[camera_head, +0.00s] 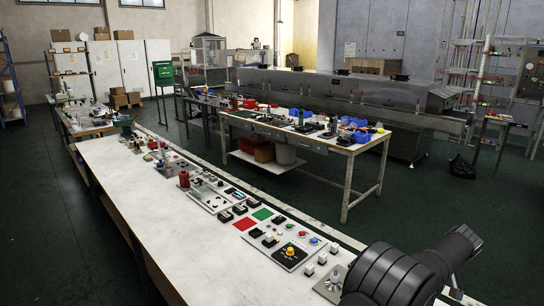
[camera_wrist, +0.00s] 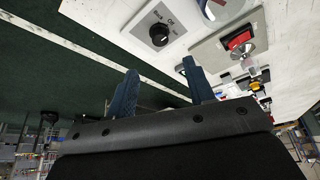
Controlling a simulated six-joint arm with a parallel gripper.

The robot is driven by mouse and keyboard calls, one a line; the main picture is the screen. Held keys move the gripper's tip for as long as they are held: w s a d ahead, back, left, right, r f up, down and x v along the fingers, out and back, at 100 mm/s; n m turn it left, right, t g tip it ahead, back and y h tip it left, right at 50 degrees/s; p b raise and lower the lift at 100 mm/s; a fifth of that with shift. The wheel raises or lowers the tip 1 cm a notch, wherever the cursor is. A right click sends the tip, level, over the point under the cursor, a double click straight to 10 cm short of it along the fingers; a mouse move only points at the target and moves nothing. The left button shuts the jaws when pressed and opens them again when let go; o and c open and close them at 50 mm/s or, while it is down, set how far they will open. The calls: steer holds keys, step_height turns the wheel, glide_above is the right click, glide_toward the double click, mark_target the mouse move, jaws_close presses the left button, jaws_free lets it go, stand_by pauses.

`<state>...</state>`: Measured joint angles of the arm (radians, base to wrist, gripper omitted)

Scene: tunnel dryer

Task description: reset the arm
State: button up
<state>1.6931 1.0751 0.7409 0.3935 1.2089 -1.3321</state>
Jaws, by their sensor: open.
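In the wrist view my gripper (camera_wrist: 161,82) shows two blue fingers standing well apart, with nothing between them. Its dark body fills the bottom of that view. The picture is tilted, with the bench top and its control panels at the upper right. In the head view part of my dark arm (camera_head: 410,268) reaches over the near right end of the long white bench (camera_head: 150,225). My gripper itself cannot be made out there.
Control panels line the bench's far edge, including a yellow knob (camera_head: 290,251), a red pad (camera_head: 245,223) and a green pad (camera_head: 262,214). In the wrist view a black knob (camera_wrist: 159,34) and a red switch (camera_wrist: 238,39) are near the fingers. The bench's left part is clear.

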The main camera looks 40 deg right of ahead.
steer(key=x, duration=1)
steer(key=shift+w+d+f, duration=0.1)
steer(key=shift+w+f, duration=0.15)
steer(key=shift+f, duration=0.1)
steer(key=v, duration=1.7)
steer(key=x, duration=1.7)
steer(key=m, duration=0.2)
steer(key=m+g+h, duration=0.1)
steer(key=m, duration=0.2)
steer(key=shift+w+a+h, duration=0.15)
steer(key=shift+a+h, duration=0.05)
steer(key=shift+h, duration=0.1)
steer(key=shift+w+a+m+g+h, duration=0.15)
steer(key=shift+m+g, duration=0.3)
steer(key=shift+m, duration=0.8)
steer(key=shift+d+m+g+h, duration=0.1)
steer(key=shift+m+g+h, duration=0.25)
steer(key=shift+m, duration=0.9)
steer(key=shift+v, duration=2.35)
